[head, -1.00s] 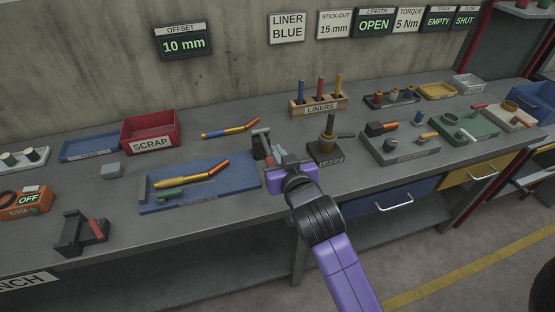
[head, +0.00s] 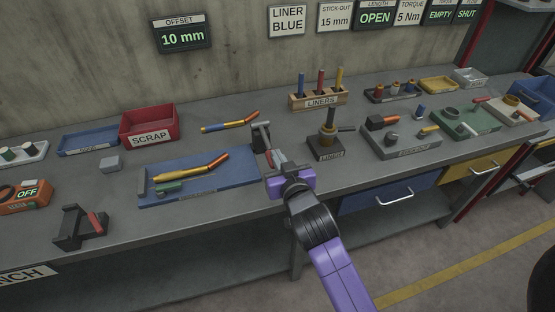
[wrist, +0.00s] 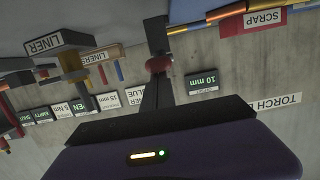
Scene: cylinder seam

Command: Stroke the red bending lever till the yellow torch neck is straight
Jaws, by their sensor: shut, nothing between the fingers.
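A dark upright bending fixture (head: 261,136) stands at the right end of the blue mat. A small red part (head: 270,157), apparently its lever grip, shows low on it, and in the wrist view the red grip (wrist: 158,66) lies just beyond my fingertips. My gripper (head: 275,163) is shut and empty, close to the red grip; I cannot tell whether they touch. A yellow torch (head: 185,173) with a bent orange neck lies on the blue mat (head: 230,181). Another torch (head: 230,123) with a blue end and a raised orange tip lies behind the mat; the wrist view shows it partly.
A black liner stand (head: 325,147) is close to the right of my gripper, with the liner rack (head: 318,101) behind. A red scrap bin (head: 149,127) stands at the back left. A dark clamp with a red handle (head: 95,222) sits front left.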

